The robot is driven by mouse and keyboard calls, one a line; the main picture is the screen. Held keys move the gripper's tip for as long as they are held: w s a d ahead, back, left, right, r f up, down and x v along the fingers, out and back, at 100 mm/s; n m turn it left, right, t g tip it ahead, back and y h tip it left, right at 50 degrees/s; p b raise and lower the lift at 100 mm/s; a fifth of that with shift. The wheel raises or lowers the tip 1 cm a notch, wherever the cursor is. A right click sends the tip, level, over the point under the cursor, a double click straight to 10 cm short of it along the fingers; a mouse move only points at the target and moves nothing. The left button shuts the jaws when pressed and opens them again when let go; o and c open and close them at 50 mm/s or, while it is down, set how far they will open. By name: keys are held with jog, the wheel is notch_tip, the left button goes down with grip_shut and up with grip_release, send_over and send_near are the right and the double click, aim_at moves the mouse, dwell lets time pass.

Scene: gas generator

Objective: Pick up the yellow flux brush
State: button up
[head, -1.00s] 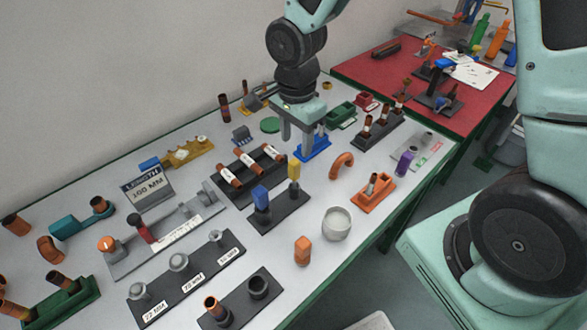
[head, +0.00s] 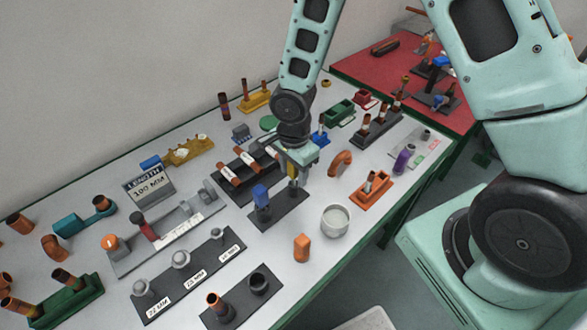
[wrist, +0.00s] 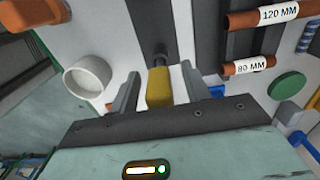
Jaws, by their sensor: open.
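The yellow flux brush (wrist: 159,88) stands in a dark holder (head: 280,212), largely hidden by my gripper in the head view. My gripper (head: 296,174) is above that holder, pointing down. In the wrist view my gripper (wrist: 159,76) is open, with the yellow handle between its two fingers. Gaps show between the handle and both fingers, so it is not gripped.
A blue-handled brush (head: 260,194) stands in the same holder, close to my gripper on the left. A grey cup (head: 335,221) and an orange block (head: 302,248) are in front. A rack of labelled copper tubes (head: 229,174) lies behind left.

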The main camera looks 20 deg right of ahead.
jog(key=c, duration=0.9)
jog(key=shift+r, duration=0.1)
jog(key=shift+r+b, duration=0.35)
jog(key=shift+r, duration=4.55)
